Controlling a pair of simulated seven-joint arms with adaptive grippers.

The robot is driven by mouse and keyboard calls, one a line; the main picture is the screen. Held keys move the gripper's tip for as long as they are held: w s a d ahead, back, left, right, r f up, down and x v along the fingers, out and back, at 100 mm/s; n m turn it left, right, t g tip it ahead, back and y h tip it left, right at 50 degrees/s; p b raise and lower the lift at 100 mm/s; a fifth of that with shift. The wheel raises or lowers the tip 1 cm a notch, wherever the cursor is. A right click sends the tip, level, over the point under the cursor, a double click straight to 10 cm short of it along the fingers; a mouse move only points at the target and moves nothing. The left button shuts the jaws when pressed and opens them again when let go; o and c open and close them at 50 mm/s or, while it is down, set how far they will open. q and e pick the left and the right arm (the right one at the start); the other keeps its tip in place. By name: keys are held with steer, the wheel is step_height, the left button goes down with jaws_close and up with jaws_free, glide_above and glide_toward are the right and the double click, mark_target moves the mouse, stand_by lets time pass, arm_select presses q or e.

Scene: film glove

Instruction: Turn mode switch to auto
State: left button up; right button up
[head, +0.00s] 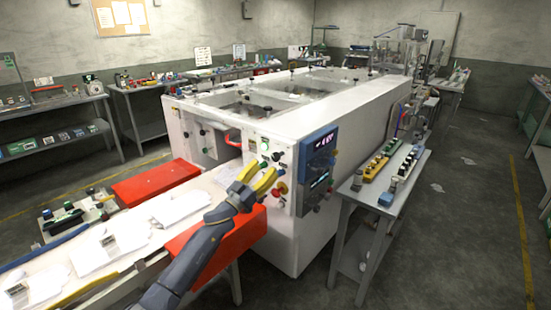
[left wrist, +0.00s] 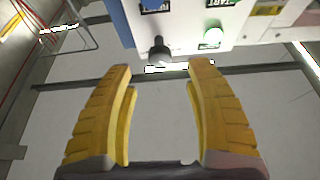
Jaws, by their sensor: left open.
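The white machine (head: 345,115) has a front panel with several buttons and knobs beside a blue control unit (head: 318,160). My left gripper (head: 262,174), with yellow fingers, is in front of this panel. In the left wrist view a black knob (left wrist: 159,49), which looks like the mode switch, sticks out from the white panel. It lies just beyond and between the two spread fingertips (left wrist: 161,68), with no contact visible. A green button (left wrist: 212,38) is to its right. The switch labels are too small to read. My right gripper is not in view.
A red guard (head: 158,183) and a belt with white gloves (head: 128,232) lead into the machine at the left. A small table (head: 398,180) with yellow and green button boxes stands at the right. Grey floor (head: 470,220) is free farther right.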

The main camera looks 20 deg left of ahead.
mark_target(274, 158)
arm_select(q)
steer(key=shift+x, duration=3.35)
steer(key=shift+c, duration=0.2)
jaws_close()
